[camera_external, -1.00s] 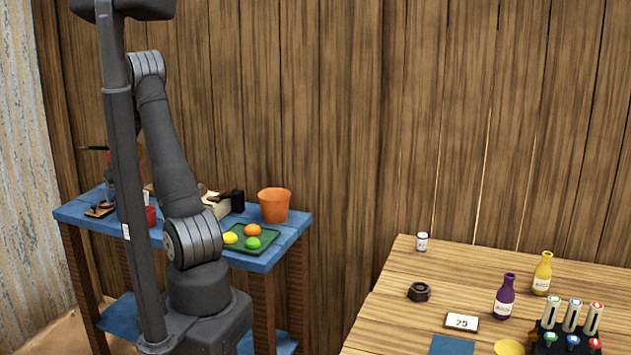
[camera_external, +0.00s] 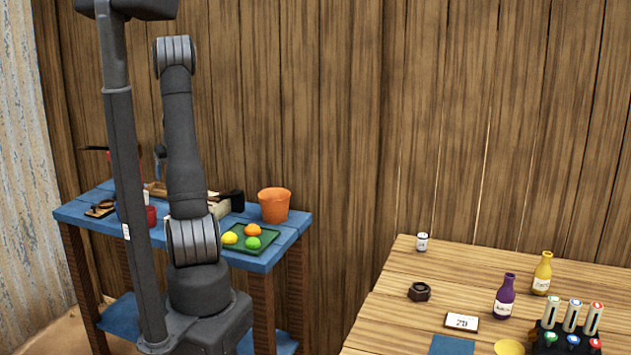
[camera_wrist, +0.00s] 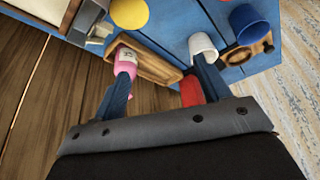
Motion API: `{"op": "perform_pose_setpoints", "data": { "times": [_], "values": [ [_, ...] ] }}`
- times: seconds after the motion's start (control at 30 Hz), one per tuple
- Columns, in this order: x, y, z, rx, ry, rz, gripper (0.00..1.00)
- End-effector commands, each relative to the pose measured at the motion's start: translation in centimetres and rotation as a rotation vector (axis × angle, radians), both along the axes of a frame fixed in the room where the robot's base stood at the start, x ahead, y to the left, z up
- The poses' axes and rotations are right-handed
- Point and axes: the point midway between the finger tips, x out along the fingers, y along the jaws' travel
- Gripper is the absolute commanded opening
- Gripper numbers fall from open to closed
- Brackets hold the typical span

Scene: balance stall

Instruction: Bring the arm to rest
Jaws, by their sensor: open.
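My gripper (camera_wrist: 163,78) is open in the wrist view, its two blue fingers spread wide above the blue table. A pink bottle (camera_wrist: 127,57) shows at the left fingertip, over a wooden tray (camera_wrist: 158,67); I cannot tell whether finger and bottle touch. A white cup (camera_wrist: 203,45) shows just beyond the right fingertip. Nothing is visibly clamped between the fingers. In the external view my arm stands on the left with its elbow raised, and its forearm and gripper are mostly hidden behind my own links.
The blue table (camera_external: 80,213) holds an orange pot (camera_external: 274,205) and a green tray (camera_external: 268,233) with coloured balls. In the wrist view a blue cup (camera_wrist: 250,22) and a red object (camera_wrist: 191,92) are close. A wooden table (camera_external: 400,275) with bottles stands right.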

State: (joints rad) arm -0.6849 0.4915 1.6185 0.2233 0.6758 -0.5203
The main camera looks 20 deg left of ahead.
Motion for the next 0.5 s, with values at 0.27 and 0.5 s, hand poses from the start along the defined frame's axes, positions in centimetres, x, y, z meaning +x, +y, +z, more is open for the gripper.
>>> {"op": "perform_pose_setpoints", "data": {
  "times": [0.27,0.5],
  "values": [
    [4.2,-4.0,0.0,0.000,0.000,-0.104,0.69],
    [7.4,-7.6,0.0,0.001,-0.001,-0.190,0.69]
  ]
}}
